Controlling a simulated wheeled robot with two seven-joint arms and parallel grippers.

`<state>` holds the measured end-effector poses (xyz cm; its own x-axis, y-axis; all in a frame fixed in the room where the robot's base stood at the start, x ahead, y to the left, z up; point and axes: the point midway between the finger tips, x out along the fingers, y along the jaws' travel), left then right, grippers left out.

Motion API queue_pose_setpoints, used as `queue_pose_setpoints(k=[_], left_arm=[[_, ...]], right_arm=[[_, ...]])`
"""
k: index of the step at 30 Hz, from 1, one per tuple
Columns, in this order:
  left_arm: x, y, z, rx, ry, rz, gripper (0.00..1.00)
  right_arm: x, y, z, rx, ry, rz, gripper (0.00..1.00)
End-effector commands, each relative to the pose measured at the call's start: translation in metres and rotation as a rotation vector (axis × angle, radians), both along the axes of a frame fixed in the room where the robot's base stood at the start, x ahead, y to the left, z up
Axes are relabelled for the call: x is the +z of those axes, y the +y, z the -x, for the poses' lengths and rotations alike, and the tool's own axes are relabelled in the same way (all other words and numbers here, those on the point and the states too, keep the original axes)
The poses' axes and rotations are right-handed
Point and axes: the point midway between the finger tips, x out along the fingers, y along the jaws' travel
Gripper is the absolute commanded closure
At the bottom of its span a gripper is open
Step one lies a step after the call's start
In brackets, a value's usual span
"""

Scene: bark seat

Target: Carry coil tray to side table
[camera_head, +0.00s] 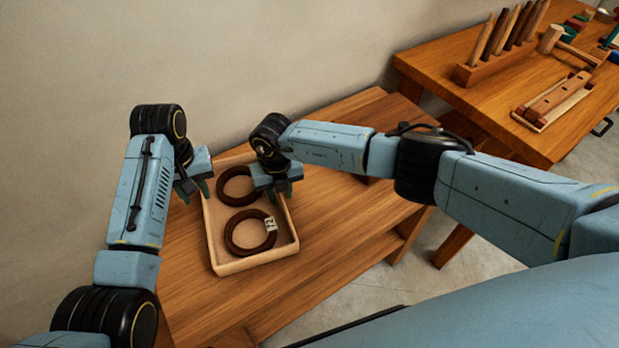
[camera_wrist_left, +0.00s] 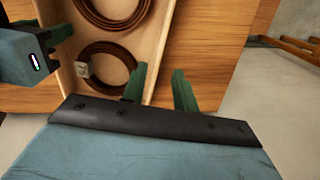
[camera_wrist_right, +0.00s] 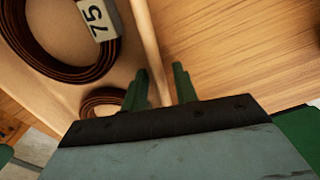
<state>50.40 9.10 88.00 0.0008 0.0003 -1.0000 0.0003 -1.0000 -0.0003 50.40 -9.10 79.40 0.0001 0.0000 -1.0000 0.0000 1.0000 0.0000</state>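The coil tray (camera_head: 224,268) is a shallow, pale box on a wooden table. Two dark brown coils lie in it: a far coil (camera_head: 222,190) and a near coil (camera_head: 231,239) with a white number tag. My left gripper (camera_head: 194,190) is at the tray's left wall, and my right gripper (camera_head: 283,190) is at its right wall. In the left wrist view, the open left fingers (camera_wrist_left: 160,88) stand either side of a tray wall (camera_wrist_left: 160,52). In the right wrist view, the open right fingers (camera_wrist_right: 161,86) also straddle a wall (camera_wrist_right: 148,40). Gaps show beside both walls.
The wooden table (camera_head: 335,215) has bare top right of the tray and a lower shelf. A second wooden table (camera_head: 440,75) at upper right holds a peg rack (camera_head: 490,68), a mallet (camera_head: 551,40) and other tools. A wall stands behind.

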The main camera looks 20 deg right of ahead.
Motion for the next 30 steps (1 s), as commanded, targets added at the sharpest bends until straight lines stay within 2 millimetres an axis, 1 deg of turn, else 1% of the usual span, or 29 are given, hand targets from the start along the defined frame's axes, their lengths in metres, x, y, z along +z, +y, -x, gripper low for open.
queue_pose_setpoints(k=[1, 3, 6, 10, 13, 16, 24, 27, 30], left_arm=[[0.010, 0.000, 0.000, 0.000, -0.004, 0.002, 0.71], [0.021, 0.000, 0.000, 0.000, -0.002, 0.001, 0.71], [0.032, 0.000, 0.000, 0.000, -0.001, 0.001, 0.71], [0.038, 0.000, 0.000, 0.000, 0.000, 0.000, 0.71], [0.039, 0.000, 0.001, 0.000, 0.001, 0.000, 0.71], [0.039, 0.000, 0.001, 0.000, 0.001, 0.000, 0.71], [0.038, 0.000, 0.001, 0.000, 0.001, 0.000, 0.71], [0.038, 0.000, 0.001, 0.000, 0.001, 0.000, 0.71], [0.038, 0.000, 0.001, 0.000, 0.001, 0.000, 0.71]], right_arm=[[0.000, 0.000, 0.000, 0.000, 0.000, 0.000, 0.71], [0.000, 0.000, 0.000, 0.000, 0.000, 0.000, 0.71], [0.000, 0.000, 0.000, 0.000, 0.000, 0.000, 0.71], [0.003, 0.000, 0.000, 0.001, -0.001, -0.001, 0.71], [0.011, 0.000, -0.001, 0.001, -0.003, -0.002, 0.71], [0.027, 0.000, -0.001, 0.002, -0.004, -0.002, 0.71], [0.086, 0.000, -0.001, 0.001, -0.004, -0.001, 0.71], [0.102, 0.000, -0.001, 0.001, -0.003, -0.001, 0.71], [0.113, 0.000, -0.001, 0.000, -0.002, 0.000, 0.71]])
